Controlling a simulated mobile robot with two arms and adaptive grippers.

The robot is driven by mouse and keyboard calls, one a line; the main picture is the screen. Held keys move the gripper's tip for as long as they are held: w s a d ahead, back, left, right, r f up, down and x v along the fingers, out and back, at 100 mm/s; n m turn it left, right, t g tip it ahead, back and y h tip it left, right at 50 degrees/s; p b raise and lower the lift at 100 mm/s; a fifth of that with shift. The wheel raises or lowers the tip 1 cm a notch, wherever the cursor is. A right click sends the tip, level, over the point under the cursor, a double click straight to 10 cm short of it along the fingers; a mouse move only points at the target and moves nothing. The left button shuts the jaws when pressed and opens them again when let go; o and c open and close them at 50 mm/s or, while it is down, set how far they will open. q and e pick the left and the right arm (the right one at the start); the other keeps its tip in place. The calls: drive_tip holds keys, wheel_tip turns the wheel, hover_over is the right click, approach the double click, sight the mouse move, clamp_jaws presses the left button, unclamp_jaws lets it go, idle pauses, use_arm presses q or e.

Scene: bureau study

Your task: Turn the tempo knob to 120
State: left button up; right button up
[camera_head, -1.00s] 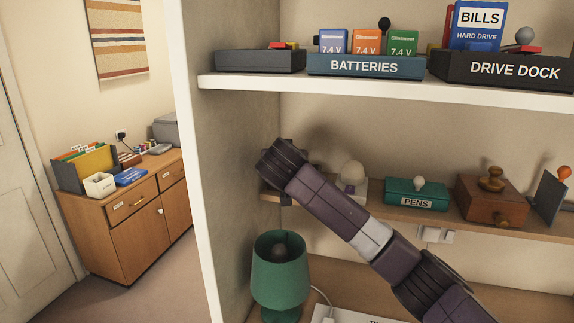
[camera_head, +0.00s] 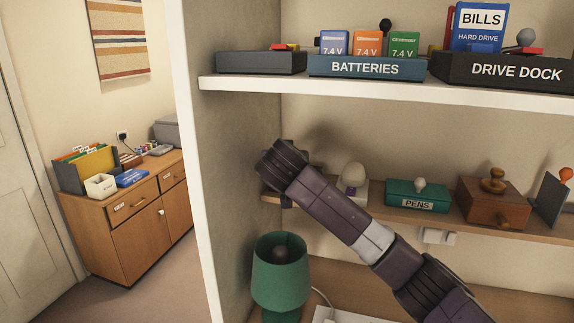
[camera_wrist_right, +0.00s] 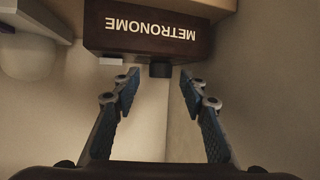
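The metronome (camera_wrist_right: 150,30) is a dark box with white lettering, upside down in the right wrist view at the top. My right gripper (camera_wrist_right: 160,78) is open, with one finger on each side of the knob and visible gaps between. The fingertips are around the knob's level, and nothing is held. In the head view my right arm crosses the lower shelf and hides most of the metronome. My left gripper is in neither view.
On the lower shelf, right of my arm, stand a pale domed object (camera_head: 354,176), a green PENS box (camera_head: 417,196) and a brown wooden box (camera_head: 493,203). A green lamp (camera_head: 280,275) stands below. The cabinet's side wall (camera_head: 238,140) is close on the left.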

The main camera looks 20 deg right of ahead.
drive_tip(key=v, duration=1)
drive_tip(key=shift+s, duration=0.35)
